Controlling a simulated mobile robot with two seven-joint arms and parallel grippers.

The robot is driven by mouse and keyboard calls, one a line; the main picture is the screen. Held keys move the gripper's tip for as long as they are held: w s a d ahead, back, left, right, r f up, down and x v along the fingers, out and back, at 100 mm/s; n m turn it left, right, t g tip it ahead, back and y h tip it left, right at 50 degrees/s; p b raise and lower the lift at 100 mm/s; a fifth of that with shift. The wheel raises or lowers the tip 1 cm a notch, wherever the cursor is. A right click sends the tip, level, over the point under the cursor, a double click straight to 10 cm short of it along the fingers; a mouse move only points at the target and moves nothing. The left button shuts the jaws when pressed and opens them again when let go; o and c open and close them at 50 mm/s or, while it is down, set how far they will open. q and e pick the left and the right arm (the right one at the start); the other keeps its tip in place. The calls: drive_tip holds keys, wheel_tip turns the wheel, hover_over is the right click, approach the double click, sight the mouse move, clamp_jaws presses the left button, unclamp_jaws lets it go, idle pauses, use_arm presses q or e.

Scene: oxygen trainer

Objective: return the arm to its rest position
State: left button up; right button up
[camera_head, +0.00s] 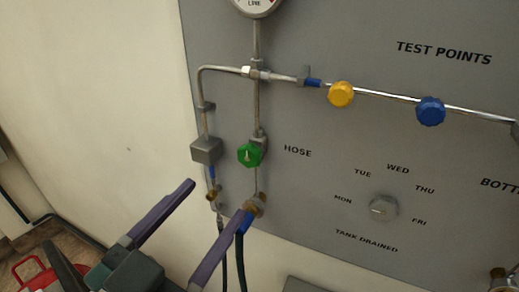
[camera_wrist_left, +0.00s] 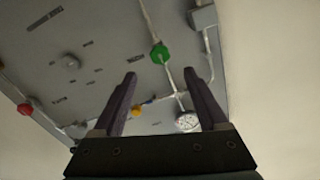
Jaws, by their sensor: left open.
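My left gripper (camera_head: 216,197) comes in from the lower left in the head view. Its two purple-grey fingers are apart, with nothing seen held between them. The fingertips appear in front of the lower left of the grey panel (camera_head: 310,205), below the green knob (camera_head: 250,154). In the left wrist view the open fingers (camera_wrist_left: 160,74) point toward the panel, with the green knob (camera_wrist_left: 160,54) showing between and beyond their tips. I cannot tell the exact gap to the panel. My right gripper is in neither view.
A yellow knob (camera_head: 341,94) and a blue knob (camera_head: 431,111) sit on the upper pipe. A grey dial (camera_head: 383,208) is on the panel. Dark hoses hang beside my left fingers from brass fittings (camera_head: 254,205). A red object (camera_head: 35,273) is at lower left. Bare wall lies left.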

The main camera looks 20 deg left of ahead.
use_arm(q)
drive_tip(key=shift+f, duration=0.1)
drive_tip(key=s+a+f+n+g+y, duration=0.1)
drive_tip(key=s+a+g, duration=0.1)
drive_tip(key=s+g, duration=0.5)
drive_tip(key=s+a+f+n+g+y, duration=0.1)
drive_tip(key=s+a+n+g, duration=0.1)
drive_tip(key=s+g, duration=0.55)
wheel_tip(320, 180, up, 23)
drive_tip(key=p, duration=2.4)
drive_tip(key=shift+r, duration=0.15)
drive_tip(key=shift+d, duration=0.1)
